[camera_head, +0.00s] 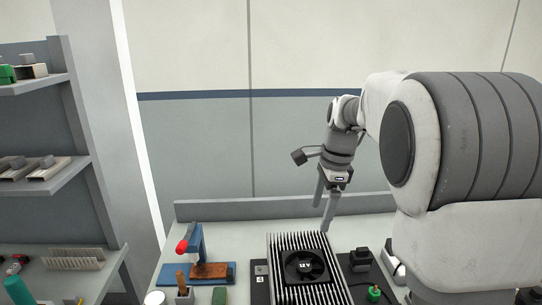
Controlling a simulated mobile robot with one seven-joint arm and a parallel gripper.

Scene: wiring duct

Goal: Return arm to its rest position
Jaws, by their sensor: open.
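My gripper (324,208) hangs above the back part of the workbench, its two grey fingers pointing down and apart. It is open, and nothing shows between the fingers. My arm reaches in from the right side and bends down to the gripper, covering much of the right of the view. Below the gripper stands a finned black and silver unit (285,252) with a round fan (305,267) on top. I cannot tell whether the fingertips are clear of the unit's back edge.
The workbench (258,221) has a raised back edge. A blue clamp press with a red knob (188,241) stands left. A black block (360,259) and a green-topped part (374,292) lie right. Shelves (45,185) with parts stand at far left. The wall behind is bare.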

